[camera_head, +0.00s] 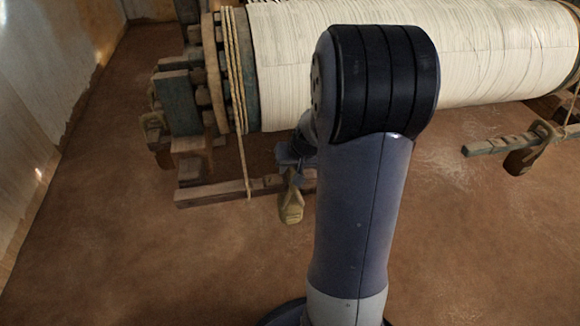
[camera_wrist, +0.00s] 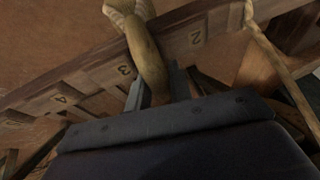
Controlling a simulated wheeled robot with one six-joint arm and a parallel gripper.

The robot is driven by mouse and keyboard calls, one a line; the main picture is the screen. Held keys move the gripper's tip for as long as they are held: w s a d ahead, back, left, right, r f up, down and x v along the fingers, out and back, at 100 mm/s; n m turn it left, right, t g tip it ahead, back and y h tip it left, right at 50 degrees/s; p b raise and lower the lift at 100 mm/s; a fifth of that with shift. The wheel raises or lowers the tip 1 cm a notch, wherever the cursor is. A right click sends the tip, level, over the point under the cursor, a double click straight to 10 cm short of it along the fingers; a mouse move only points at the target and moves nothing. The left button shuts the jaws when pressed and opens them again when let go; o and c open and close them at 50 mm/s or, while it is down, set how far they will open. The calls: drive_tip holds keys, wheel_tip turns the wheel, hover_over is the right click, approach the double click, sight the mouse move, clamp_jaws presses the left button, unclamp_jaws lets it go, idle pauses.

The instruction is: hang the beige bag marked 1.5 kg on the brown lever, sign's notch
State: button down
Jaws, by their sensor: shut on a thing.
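A beige bag (camera_head: 291,208) hangs under my gripper (camera_head: 293,158) at the right part of the brown lever (camera_head: 215,193) in the head view. Its marking is not legible. In the wrist view my gripper (camera_wrist: 158,90) is shut on the bag's loop (camera_wrist: 146,55), and the bag (camera_wrist: 126,10) shows at the top edge. The loop crosses the numbered lever (camera_wrist: 100,68) between the marks 3 and 2; a 4 shows further left. I cannot tell whether the loop rests in a notch. The sign is not in view.
A cord (camera_head: 241,120) runs from the big cream warp roller (camera_head: 480,50) down to the lever. A second lever (camera_head: 490,146) with a brown weight (camera_head: 522,160) is at right. Another pale bag (camera_head: 154,128) hangs at left. The front floor is clear.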

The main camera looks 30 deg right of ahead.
drive_tip(key=c, duration=1.2)
unclamp_jaws()
drive_tip(key=shift+c, duration=0.2)
drive_tip(key=shift+o, duration=0.3)
drive_tip(key=shift+s+f, duration=0.1)
drive_tip(key=shift+f, duration=0.1)
drive_tip(key=p+v, duration=0.3)
drive_tip(key=v, duration=0.8)
drive_tip(key=shift+r, duration=0.1)
drive_tip(key=b+x, duration=0.3)
drive_tip(key=x, duration=0.8)
drive_tip(key=shift+r+p, duration=0.2)
drive_tip(key=shift+p, duration=0.1)
